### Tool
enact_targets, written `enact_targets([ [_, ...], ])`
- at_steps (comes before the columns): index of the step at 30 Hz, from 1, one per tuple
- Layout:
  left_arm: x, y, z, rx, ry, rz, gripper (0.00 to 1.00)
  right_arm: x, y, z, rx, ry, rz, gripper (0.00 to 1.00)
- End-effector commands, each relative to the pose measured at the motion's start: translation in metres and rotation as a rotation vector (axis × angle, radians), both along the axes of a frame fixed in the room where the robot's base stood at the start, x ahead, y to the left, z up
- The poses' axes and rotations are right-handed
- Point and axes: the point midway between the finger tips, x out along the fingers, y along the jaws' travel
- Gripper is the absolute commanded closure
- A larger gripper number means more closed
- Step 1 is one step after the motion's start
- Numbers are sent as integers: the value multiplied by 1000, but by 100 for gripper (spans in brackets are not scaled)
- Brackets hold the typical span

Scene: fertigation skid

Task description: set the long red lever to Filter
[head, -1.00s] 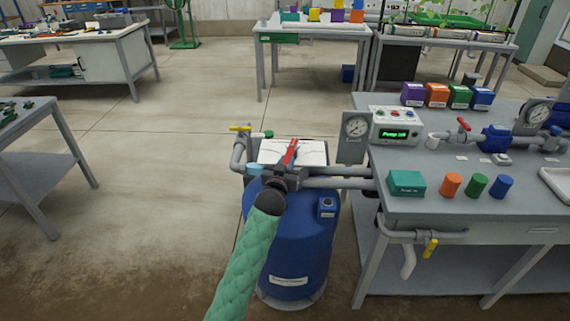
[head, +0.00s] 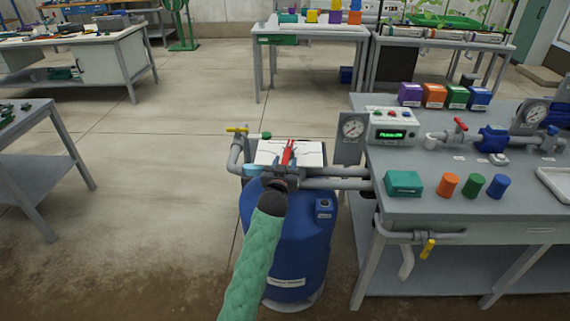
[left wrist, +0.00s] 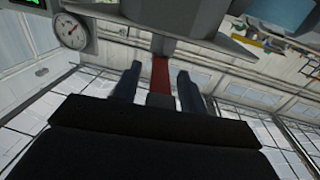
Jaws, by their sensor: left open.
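The long red lever (head: 289,152) stands on top of the blue filter tank (head: 290,245), in front of a white marked plate (head: 313,153). The plate's lettering is too small to read, so I cannot tell which position the lever marks. My left gripper (head: 283,174) is at the valve head, just on the near side of the lever, and hides its lower part in the head view. In the left wrist view, the open fingers (left wrist: 160,75) stand either side of the red lever (left wrist: 160,92), with gaps on both sides. My right gripper is not in view.
Grey pipes (head: 335,184) run right from the valve to the grey bench (head: 440,207). A pressure gauge (head: 353,129) stands close right of the lever. A yellow-handled valve (head: 237,129) is at the left. The floor left of the tank is clear.

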Motion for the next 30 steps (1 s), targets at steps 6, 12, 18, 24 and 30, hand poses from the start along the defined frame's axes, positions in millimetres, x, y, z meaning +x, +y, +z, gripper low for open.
enact_targets([
  [6, -11, 2, -1, -1, 0, 0, 58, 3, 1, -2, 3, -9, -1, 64],
  [12, -41, 8, -3, 0, 1, 0, 58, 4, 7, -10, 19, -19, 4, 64],
  [18, -66, 12, -1, 0, -1, -1, 58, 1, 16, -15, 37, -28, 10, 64],
  [24, -76, 14, 0, 0, 0, 0, 58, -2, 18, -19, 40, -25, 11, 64],
  [30, -76, 15, 0, 0, 0, 0, 58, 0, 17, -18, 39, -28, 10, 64],
])
